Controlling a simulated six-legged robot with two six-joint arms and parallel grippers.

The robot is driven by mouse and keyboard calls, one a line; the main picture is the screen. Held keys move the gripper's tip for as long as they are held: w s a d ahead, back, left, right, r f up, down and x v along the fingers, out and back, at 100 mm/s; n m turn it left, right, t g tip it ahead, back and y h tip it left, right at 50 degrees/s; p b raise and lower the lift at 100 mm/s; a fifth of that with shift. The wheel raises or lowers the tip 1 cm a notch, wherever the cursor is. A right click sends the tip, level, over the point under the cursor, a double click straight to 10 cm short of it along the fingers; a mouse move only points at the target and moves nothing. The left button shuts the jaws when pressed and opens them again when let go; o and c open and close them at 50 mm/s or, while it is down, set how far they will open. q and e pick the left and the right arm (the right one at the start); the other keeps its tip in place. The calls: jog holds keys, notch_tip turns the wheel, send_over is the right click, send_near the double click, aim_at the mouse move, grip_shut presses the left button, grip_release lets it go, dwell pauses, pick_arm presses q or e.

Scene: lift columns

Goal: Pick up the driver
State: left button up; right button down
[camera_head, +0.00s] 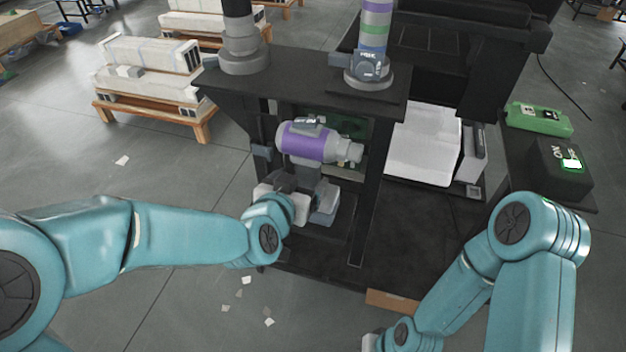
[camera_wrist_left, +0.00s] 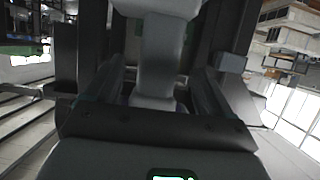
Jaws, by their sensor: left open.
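The driver (camera_head: 310,143), with a purple and grey body, sits in the black stand with its nose to the right. Its grey handle also shows in the left wrist view (camera_wrist_left: 165,55), upright in the middle. My left gripper (camera_head: 300,184) is at the handle below the driver's body. In the left wrist view its open fingers (camera_wrist_left: 163,88) lie on either side of the handle. I cannot tell whether either finger touches it. My right arm enters at the lower right of the head view; its fingers are outside the frame.
The black stand (camera_head: 310,82) surrounds the driver, with posts close to it and two column bases on top. White blocks on wooden pallets (camera_head: 150,70) stand at the back left. A white box (camera_head: 422,145) stands to the right. A green case (camera_head: 538,118) lies on a side surface.

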aim_at(305, 177)
pick_arm(q)
jog(key=b+x, duration=0.1)
jog(key=x, duration=0.4)
jog(key=shift+s+f, duration=0.1)
jog(key=shift+f, duration=0.05)
jog(key=c, duration=1.4)
jog(key=shift+c, duration=0.5)
